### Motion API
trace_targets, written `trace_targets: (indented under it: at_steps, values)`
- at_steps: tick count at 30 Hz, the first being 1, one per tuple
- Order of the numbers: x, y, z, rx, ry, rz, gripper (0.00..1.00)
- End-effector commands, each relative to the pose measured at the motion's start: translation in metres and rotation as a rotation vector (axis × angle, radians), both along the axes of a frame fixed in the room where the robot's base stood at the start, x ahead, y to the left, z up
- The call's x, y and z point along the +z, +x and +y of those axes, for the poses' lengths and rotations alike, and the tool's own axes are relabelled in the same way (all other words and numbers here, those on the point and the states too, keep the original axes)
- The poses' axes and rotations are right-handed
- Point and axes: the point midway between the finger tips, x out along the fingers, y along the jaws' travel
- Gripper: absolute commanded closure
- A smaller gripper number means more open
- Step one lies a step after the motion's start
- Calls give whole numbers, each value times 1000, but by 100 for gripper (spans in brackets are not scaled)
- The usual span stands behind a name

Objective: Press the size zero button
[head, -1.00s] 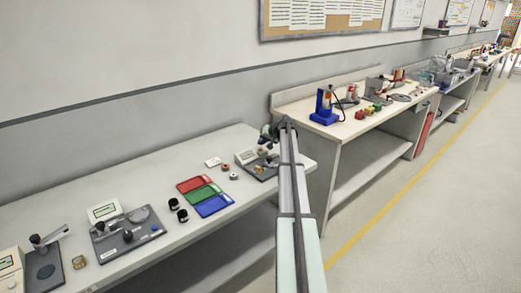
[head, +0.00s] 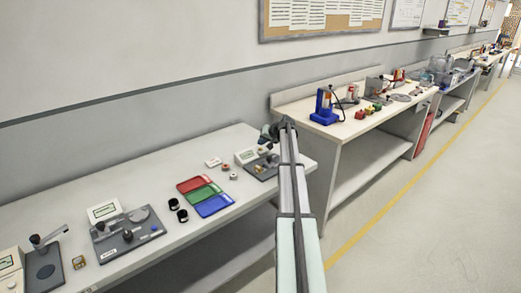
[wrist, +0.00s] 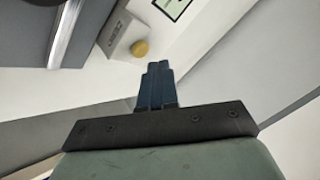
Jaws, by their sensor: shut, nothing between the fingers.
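A white gauge box (head: 246,156) stands on a dark base at the far right end of the near bench. In the wrist view, a round yellow button (wrist: 140,48) sits on the pale face of this box (wrist: 118,36), beside small dark lettering that is hard to read. A green display (wrist: 172,7) shows at the top edge. My gripper (wrist: 158,68) is shut and empty. In that view its fingertips lie just below the button, and a gap appears between them; the depth is hard to judge. In the head view my gripper (head: 268,132) is above the gauge, partly hidden by my arm.
Red (head: 194,184), green (head: 202,193) and blue (head: 213,205) trays lie left of the gauge, with small rings (head: 233,175) between. Two black cylinders (head: 178,210) and two other gauge stations (head: 126,232) stand further left. A second bench (head: 350,125) with a blue press is to the right.

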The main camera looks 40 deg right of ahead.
Motion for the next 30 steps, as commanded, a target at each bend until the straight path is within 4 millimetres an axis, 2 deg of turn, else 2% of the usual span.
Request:
trace_targets:
  at_steps: [30]
  values:
    - [-10, 0, 0, 0, 0, 0, 100]
